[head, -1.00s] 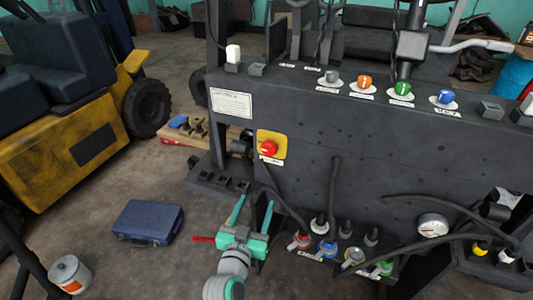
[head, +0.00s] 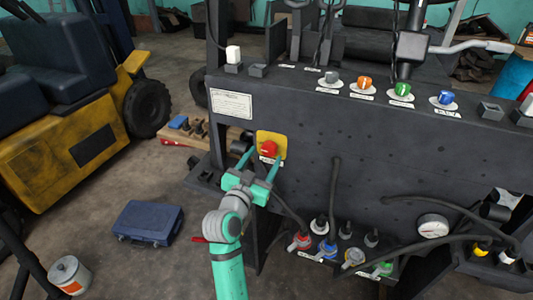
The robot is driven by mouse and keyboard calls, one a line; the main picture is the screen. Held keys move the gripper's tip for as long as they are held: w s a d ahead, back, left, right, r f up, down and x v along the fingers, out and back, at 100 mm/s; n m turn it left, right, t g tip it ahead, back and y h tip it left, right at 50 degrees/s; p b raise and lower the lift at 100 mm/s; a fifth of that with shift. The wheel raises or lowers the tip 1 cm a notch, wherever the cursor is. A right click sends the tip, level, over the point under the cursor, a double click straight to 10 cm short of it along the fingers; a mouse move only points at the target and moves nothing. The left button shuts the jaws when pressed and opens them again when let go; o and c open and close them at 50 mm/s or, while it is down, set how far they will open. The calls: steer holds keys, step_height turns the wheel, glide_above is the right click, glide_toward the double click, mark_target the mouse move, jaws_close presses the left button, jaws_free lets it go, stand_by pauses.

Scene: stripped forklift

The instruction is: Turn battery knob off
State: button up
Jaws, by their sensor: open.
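The battery knob is a red knob (head: 268,148) on a yellow plate (head: 279,139) on the dark front panel of the stripped forklift (head: 350,170). A small white label sits just below the knob. My gripper (head: 263,157) is open, with its two teal fingers pointing up at the knob from below. The fingertips show on either side of the knob's lower part and the label. I cannot tell whether they touch the knob or how deep they reach around it.
Coloured knobs, including an orange one (head: 365,82) and a green one (head: 403,90), line the top ledge. Several hoses and connectors stand low on the right, with a gauge (head: 433,225). A blue case (head: 148,222) and a can (head: 72,276) lie on the floor at left.

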mark_target(268, 151)
steer(key=shift+x, duration=1.6)
steer(key=c, duration=1.1)
steer(key=shift+o, duration=0.2)
